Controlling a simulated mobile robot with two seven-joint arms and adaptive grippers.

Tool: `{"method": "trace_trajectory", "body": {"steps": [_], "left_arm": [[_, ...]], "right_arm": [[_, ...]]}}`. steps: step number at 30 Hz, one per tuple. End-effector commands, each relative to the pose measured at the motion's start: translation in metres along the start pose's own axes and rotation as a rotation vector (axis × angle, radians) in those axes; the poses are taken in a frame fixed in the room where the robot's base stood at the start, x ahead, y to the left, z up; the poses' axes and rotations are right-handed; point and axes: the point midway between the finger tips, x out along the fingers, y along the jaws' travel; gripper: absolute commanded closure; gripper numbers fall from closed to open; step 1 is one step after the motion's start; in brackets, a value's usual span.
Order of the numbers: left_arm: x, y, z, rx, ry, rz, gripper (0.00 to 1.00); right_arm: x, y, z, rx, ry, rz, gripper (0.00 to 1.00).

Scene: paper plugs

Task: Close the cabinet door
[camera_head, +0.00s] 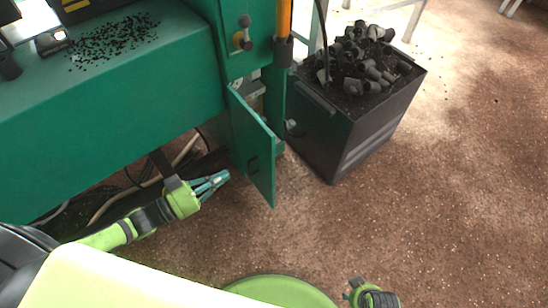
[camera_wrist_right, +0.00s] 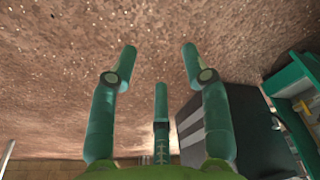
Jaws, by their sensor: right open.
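The green cabinet door (camera_head: 252,145) stands swung open in the head view, with a dark handle on its face. The cabinet opening (camera_head: 250,90) behind it shows pale parts inside. My left gripper (camera_head: 222,180) is left of the door, near its lower part. Its fingers lie close together at this angle, so I cannot tell whether they are open, or whether they touch the door. My right gripper (camera_wrist_right: 159,60) is open and empty, its fingers spread over bare floor in the wrist view. In the head view it shows at the bottom edge, partly cut off.
A black bin (camera_head: 335,130) heaped with dark plugs stands right of the cabinet, close to the door. Cables (camera_head: 105,205) lie under the green machine (camera_head: 110,120) at the left. The brown floor (camera_head: 450,200) is clear at the right and front.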

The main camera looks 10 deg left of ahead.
Motion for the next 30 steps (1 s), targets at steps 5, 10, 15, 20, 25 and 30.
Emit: {"method": "trace_trajectory", "body": {"steps": [5, 10, 15, 20, 25, 30], "left_arm": [[0.034, -0.001, -0.001, 0.002, 0.005, -0.001, 1.00], [0.072, 0.000, -0.001, 0.003, 0.005, -0.001, 1.00], [0.103, -0.001, 0.000, 0.003, 0.002, -0.003, 1.00], [0.122, -0.001, 0.001, 0.002, -0.001, -0.003, 1.00], [0.130, -0.001, 0.001, 0.001, -0.002, -0.003, 1.00], [0.130, -0.001, 0.001, 0.001, -0.003, -0.003, 1.00]], "right_arm": [[-0.006, 0.001, -0.006, 0.001, 0.007, 0.001, 0.52], [-0.013, 0.001, -0.014, 0.002, 0.015, 0.002, 0.52], [-0.022, 0.002, -0.020, 0.004, 0.022, 0.003, 0.52], [-0.028, 0.002, -0.025, 0.004, 0.026, 0.003, 0.52], [-0.031, 0.002, -0.026, 0.005, 0.027, 0.004, 0.52], [-0.032, 0.002, -0.026, 0.005, 0.027, 0.004, 0.52]]}}
